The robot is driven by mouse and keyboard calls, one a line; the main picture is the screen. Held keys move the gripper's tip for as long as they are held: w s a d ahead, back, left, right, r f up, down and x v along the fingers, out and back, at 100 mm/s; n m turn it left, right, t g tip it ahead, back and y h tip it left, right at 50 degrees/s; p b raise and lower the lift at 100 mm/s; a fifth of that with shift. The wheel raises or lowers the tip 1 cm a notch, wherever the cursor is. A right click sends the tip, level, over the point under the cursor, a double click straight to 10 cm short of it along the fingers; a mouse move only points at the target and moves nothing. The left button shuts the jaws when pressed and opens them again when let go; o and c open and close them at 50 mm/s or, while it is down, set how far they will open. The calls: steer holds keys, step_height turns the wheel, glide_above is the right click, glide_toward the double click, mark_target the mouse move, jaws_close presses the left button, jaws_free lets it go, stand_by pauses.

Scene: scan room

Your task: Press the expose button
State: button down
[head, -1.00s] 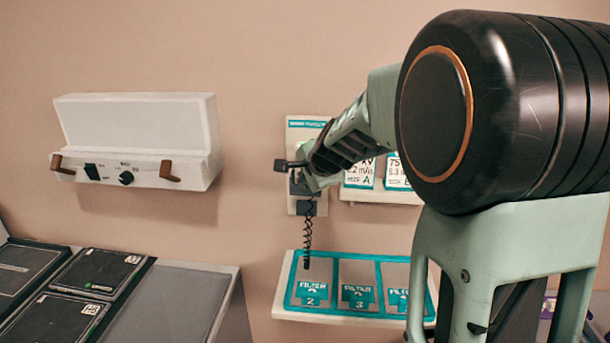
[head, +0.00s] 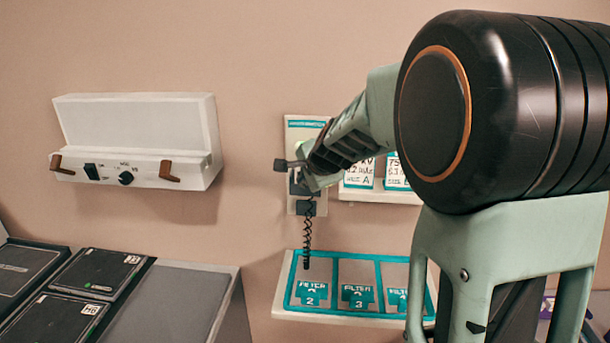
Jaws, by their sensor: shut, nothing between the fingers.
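A pale wall panel with a teal heading strip (head: 306,125) is mounted on the wall left of my arm, with dark parts lower down and a coiled black cord (head: 307,238) hanging from it. My gripper (head: 282,165) is shut and empty, in front of the middle of this panel. It hides part of the panel. I cannot make out a button marked expose, nor whether the fingertips touch the panel.
A teal-edged filter shelf (head: 335,318) with several labelled slots sits below the panel. Two label cards (head: 359,174) stand on a ledge right of it, partly behind my arm. Black flat cassettes (head: 100,273) lie on a counter (head: 170,302) at lower left.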

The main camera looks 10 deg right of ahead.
steer(key=shift+w, duration=0.15)
steer(key=shift+w+d, duration=0.15)
steer(key=shift+w, duration=0.1)
steer(key=shift+w+d, duration=0.15)
steer(key=shift+w, duration=0.3)
stand_by(0.6)
steer(key=shift+s, duration=0.1)
steer(key=shift+s+a, duration=0.3)
steer(key=shift+s, duration=0.45)
steer(key=shift+s+a, duration=0.25)
steer(key=shift+s, duration=0.55)
steer(key=shift+s+a, duration=0.3)
steer(key=shift+s, duration=0.5)
steer(key=shift+s+a, duration=0.25)
steer(key=shift+s, duration=0.55)
